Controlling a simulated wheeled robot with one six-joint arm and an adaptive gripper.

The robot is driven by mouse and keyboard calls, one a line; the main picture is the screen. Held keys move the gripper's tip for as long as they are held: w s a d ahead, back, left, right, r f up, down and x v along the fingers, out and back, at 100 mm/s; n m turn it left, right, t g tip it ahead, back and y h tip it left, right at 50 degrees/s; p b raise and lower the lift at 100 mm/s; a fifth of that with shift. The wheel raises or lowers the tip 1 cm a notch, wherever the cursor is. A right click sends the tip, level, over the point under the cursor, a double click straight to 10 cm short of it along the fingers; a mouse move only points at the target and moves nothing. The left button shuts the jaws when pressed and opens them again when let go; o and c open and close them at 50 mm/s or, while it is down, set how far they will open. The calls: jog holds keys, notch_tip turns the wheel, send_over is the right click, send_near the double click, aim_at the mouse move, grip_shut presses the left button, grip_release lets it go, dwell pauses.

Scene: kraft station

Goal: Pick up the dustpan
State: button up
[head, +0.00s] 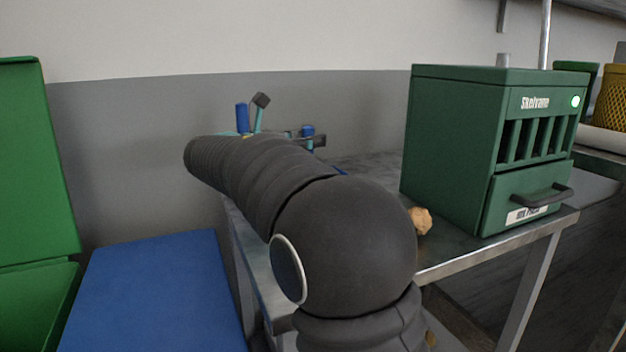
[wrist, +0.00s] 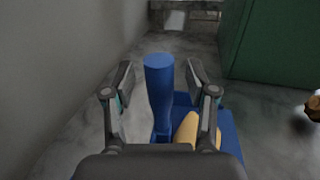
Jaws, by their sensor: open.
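The blue dustpan (wrist: 230,142) lies on the grey metal table, seen in the wrist view. Its thick blue handle (wrist: 158,80) rises between the two fingers of my gripper (wrist: 160,76). The gripper is open, with a visible gap between the handle and each finger. A tan object (wrist: 187,130) shows at the pan, partly hidden by the gripper; I cannot tell what it is. In the head view my arm hides most of the dustpan, and only small blue parts show beyond it.
A green Skelvane cabinet (head: 455,140) stands on the table (head: 455,253) at right. A brown lump (head: 420,220) lies beside it and shows in the wrist view (wrist: 313,107). A grey wall (wrist: 60,70) runs close at left. A blue surface (head: 150,290) and green bin (head: 35,170) stand left.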

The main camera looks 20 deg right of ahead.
jog(key=shift+c, duration=0.3)
grip_shut()
jog(key=shift+r, duration=0.1)
